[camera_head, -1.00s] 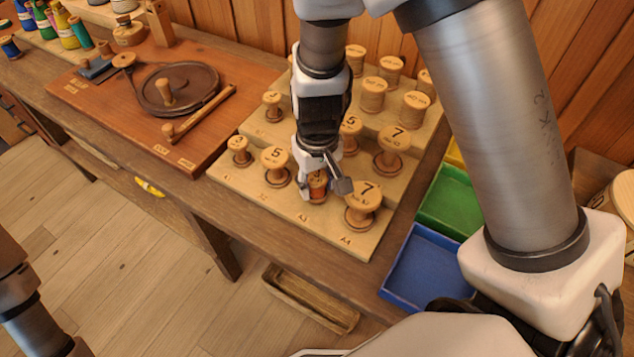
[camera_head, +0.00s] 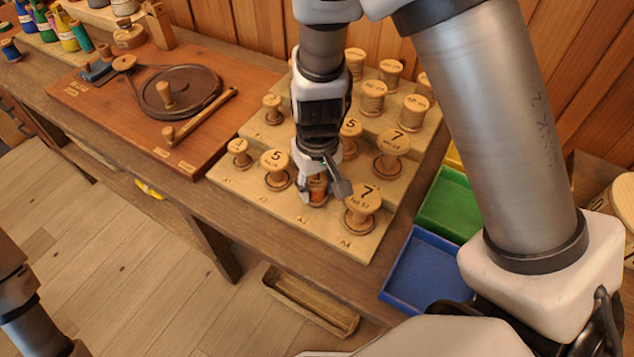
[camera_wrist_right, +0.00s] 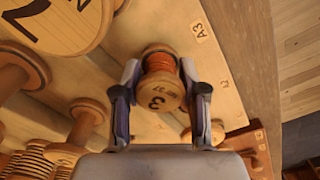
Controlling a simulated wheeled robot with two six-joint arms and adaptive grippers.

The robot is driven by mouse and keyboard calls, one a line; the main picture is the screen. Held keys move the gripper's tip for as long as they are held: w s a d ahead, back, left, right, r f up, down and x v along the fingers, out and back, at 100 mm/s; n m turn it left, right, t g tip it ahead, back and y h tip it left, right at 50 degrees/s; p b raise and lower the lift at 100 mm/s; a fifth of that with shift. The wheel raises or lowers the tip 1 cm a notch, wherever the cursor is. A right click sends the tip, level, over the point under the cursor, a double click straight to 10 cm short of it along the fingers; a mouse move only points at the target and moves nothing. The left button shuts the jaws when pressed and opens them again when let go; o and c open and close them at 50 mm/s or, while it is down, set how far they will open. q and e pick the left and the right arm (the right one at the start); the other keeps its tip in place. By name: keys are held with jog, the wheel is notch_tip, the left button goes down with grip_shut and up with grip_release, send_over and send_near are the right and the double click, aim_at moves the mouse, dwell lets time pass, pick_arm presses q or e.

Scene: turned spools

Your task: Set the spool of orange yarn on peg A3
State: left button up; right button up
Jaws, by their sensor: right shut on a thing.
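The spool of orange yarn (camera_head: 317,191) is upright or nearly so at the front row of the stepped pegboard (camera_head: 283,213), by the A3 label (camera_wrist_right: 200,31). My right gripper (camera_head: 322,190) is shut on it from above, and one finger hides part of it. The right wrist view shows the spool (camera_wrist_right: 163,85) between the two fingers (camera_wrist_right: 161,95), its end marked 3 towards the camera and orange yarn behind. The peg is hidden under the spool, and I cannot tell whether the spool rests on the board. My left gripper is out of view.
A large spool marked 7 (camera_head: 362,208) stands close to the right, and a spool marked 5 (camera_head: 275,168) to the left. Several wooden spools fill the steps behind. A green tray (camera_head: 452,200) and a blue tray (camera_head: 427,275) lie right of the board.

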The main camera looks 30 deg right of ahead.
aim_at(317, 181)
jog(key=shift+f+b, duration=0.5)
jog(key=shift+f, duration=0.1)
jog(key=o, duration=0.7)
jog(key=shift+r, duration=0.1)
notch_tip(317, 181, up, 11)
jog(key=p, duration=1)
jog(key=shift+s, duration=0.1)
